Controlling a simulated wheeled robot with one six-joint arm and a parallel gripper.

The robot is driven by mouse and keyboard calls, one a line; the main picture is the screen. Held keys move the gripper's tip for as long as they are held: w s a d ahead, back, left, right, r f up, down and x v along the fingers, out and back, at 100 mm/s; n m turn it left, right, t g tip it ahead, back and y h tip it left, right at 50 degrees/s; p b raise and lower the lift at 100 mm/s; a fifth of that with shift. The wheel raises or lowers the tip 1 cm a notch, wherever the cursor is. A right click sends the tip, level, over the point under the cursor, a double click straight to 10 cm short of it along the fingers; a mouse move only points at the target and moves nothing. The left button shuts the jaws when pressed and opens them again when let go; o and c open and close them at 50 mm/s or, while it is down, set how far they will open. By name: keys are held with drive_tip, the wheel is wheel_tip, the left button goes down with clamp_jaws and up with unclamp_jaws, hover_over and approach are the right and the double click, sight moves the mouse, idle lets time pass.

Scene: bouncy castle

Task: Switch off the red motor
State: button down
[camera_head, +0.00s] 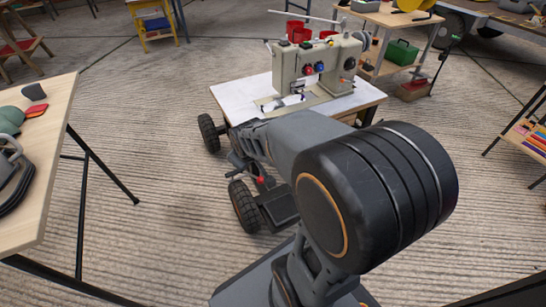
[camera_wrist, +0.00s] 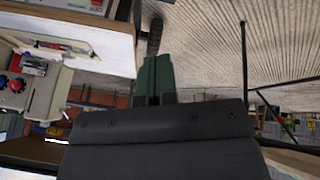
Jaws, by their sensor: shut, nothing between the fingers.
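No part is clearly recognisable as the red motor. A beige sewing machine (camera_head: 338,58) stands on a white-topped table (camera_head: 235,94), with small red and blue knobs (camera_head: 313,68) on its front. A small red part (camera_head: 260,180) shows low beside my arm, near the wheels; I cannot tell what it is. My gripper (camera_wrist: 154,72) is shut and empty in the wrist view, its dark green fingers beside the table's edge. The sewing machine (camera_wrist: 25,85) shows sideways at the left there. In the head view, my arm covers part of the table's front.
Black wheels (camera_head: 245,206) stand below the table's left side. A wooden table (camera_head: 50,150) with dark objects stands at the left. A trestle with a green box (camera_head: 402,52) is behind at the right. The floor (camera_head: 170,200) between the tables is largely clear.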

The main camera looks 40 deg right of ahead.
drive_tip(key=w+d+f+n+t, duration=0.7)
drive_tip(key=w+d+f+n, duration=0.3)
drive_tip(key=d+f, duration=0.5)
drive_tip(key=s+d+f+n+t+h, duration=0.1)
drive_tip(key=s+d+f+n+t, duration=0.2)
drive_tip(key=s+f+t, duration=0.4)
wheel_tip(320, 180, down, 4)
drive_tip(key=shift+s+d+f+n, duration=0.15)
drive_tip(key=shift+s+n, duration=0.15)
drive_tip(key=shift+s, duration=0.7)
drive_tip(key=w+d+r+b, duration=0.1)
drive_tip(key=w+b, duration=0.3)
drive_tip(key=w, duration=0.9)
drive_tip(key=shift+w+d+r+b, duration=0.3)
drive_tip(key=shift+w+d+r, duration=0.1)
drive_tip(key=shift+r, duration=0.05)
